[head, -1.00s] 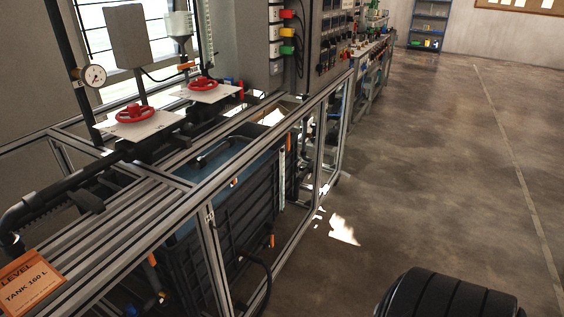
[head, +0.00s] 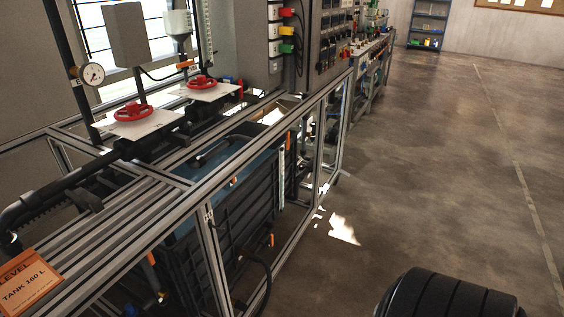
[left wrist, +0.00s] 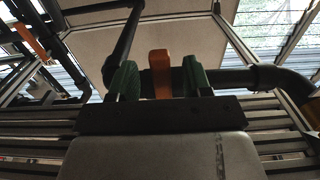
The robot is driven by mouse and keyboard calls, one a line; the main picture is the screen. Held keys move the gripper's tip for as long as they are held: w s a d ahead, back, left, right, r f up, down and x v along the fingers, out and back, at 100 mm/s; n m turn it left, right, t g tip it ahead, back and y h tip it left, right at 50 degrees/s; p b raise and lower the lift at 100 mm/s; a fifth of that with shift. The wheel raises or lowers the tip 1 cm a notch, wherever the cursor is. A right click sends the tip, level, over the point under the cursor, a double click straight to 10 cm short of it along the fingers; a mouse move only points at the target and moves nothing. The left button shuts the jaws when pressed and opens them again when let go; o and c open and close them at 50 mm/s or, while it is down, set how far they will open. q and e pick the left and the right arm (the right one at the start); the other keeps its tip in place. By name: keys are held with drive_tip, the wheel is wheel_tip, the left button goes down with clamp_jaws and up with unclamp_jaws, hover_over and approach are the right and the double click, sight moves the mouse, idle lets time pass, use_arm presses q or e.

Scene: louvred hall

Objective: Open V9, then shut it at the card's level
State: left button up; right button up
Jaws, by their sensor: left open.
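My left gripper (left wrist: 160,82) shows only in the left wrist view. Its two green-padded fingers are apart, with an upright orange piece (left wrist: 160,68) between them; I cannot tell if they touch it. It looks like a lever handle, but no label shows. An orange card (head: 30,284) reading LEVEL, TANK 160 L lies at the lower left of the head view. A dark tank (head: 245,190) stands inside the frame, with a pale scale strip (head: 282,175) on its side. I cannot read V9 anywhere. My right gripper is not in view.
Two red handwheels (head: 133,112) (head: 201,82) sit on white plates above the pipes. A round gauge (head: 92,75) is at the left. The aluminium frame (head: 205,235) borders the rig. The floor (head: 430,170) to the right is open.

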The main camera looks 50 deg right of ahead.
use_arm(q)
drive_tip(key=p+v, duration=0.3)
drive_tip(key=v, duration=0.4)
idle(0.3)
drive_tip(key=shift+s, duration=0.1)
